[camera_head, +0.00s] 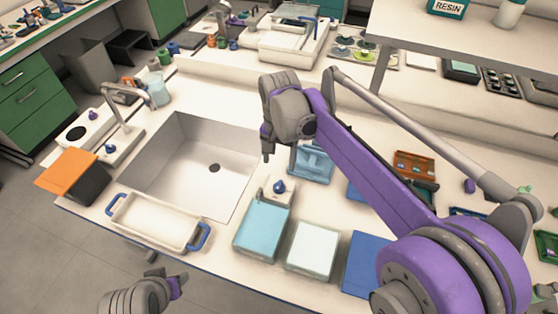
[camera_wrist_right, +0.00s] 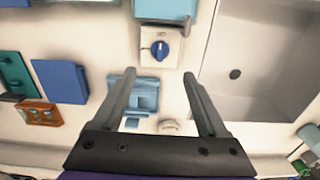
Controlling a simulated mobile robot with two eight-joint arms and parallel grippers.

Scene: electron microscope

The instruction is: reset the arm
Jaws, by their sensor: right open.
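My right arm (camera_head: 375,175), purple and grey, reaches in from the right over the bench. Its gripper (camera_head: 267,150) points down above the bench, just right of the sink. In the right wrist view the right gripper (camera_wrist_right: 155,78) is open, its two fingers wide apart with nothing held. A light blue stand (camera_wrist_right: 146,96) lies below and between the fingers, apart from them. Part of my left arm (camera_head: 140,295) shows at the bottom left, in front of the bench edge; its fingers are not clear.
The sink (camera_head: 190,190) has a tall faucet (camera_head: 125,100) at its left. A white tray (camera_head: 155,222) with blue handles lies at the front edge. A blue-knobbed device (camera_head: 279,188) and blue boxes (camera_head: 262,228) stand below the right gripper. A shelf (camera_head: 465,45) rises at the back right.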

